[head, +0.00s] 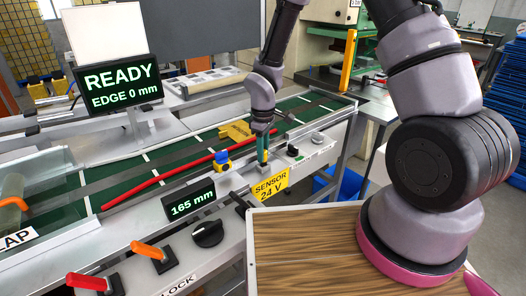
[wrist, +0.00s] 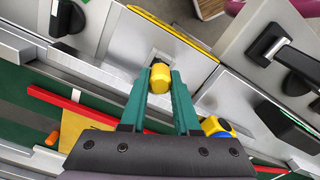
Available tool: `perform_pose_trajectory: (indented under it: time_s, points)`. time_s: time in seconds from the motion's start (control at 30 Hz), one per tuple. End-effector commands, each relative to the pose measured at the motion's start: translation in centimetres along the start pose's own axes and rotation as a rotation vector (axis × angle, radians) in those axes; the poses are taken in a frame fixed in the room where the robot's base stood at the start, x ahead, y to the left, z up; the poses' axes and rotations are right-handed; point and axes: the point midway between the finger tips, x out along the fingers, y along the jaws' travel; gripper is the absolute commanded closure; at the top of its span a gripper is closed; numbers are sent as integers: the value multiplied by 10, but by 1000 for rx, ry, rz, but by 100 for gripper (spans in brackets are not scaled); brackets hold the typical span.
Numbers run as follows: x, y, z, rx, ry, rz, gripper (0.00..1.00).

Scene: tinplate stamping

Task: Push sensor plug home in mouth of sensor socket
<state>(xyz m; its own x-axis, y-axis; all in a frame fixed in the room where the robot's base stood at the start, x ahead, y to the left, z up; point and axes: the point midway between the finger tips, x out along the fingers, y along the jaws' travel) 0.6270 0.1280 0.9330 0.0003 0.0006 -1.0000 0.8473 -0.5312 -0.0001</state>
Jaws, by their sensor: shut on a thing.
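My gripper (head: 262,158) reaches down to the machine's front rail, just behind the yellow "SENSOR 24 V" sign (head: 270,187). In the wrist view my gripper (wrist: 160,84) has its teal fingers shut on the yellow sensor plug (wrist: 160,77). A small dark and grey piece, apparently the sensor socket (wrist: 154,55), shows just beyond the plug's far end on the metal plate. The plug covers part of it, so I cannot tell whether the plug is in its mouth or how deep.
A blue and yellow block (head: 222,160) stands on the rail left of my gripper; it also shows in the wrist view (wrist: 216,127). A red bar (head: 160,180) lies along the green conveyor. A "165 mm" display (head: 190,201) and black knob (head: 207,233) are in front.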

Motion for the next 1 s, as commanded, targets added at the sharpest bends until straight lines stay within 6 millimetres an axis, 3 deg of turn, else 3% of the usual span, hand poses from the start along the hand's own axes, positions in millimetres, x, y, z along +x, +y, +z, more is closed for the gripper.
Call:
perform_pose_trajectory:
  time_s: [1.0]
  points:
    - [-5, 0, 0, -1, 0, 0, 100]
